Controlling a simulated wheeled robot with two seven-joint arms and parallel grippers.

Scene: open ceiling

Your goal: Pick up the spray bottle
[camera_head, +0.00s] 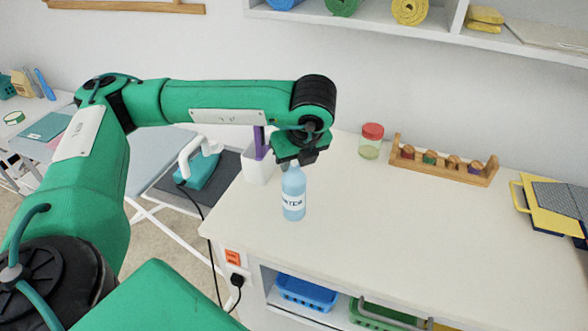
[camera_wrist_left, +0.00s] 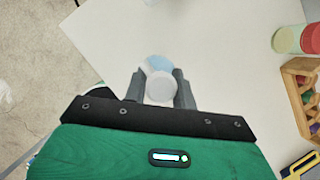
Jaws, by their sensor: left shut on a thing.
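In the left wrist view the bottle (camera_wrist_left: 157,63) shows from above, with a round white top between the two fingers of my left gripper (camera_wrist_left: 160,88). The fingers are shut on its upper part. I cannot tell whether its base touches the table. My right gripper is in neither view.
A white holder (camera_head: 258,166) with a purple item stands just left of the bottle. A red-lidded jar (camera_head: 371,141) and a wooden rack (camera_head: 443,161) stand at the back. A yellow item (camera_head: 550,205) lies at far right. The table middle (camera_head: 400,230) is clear.

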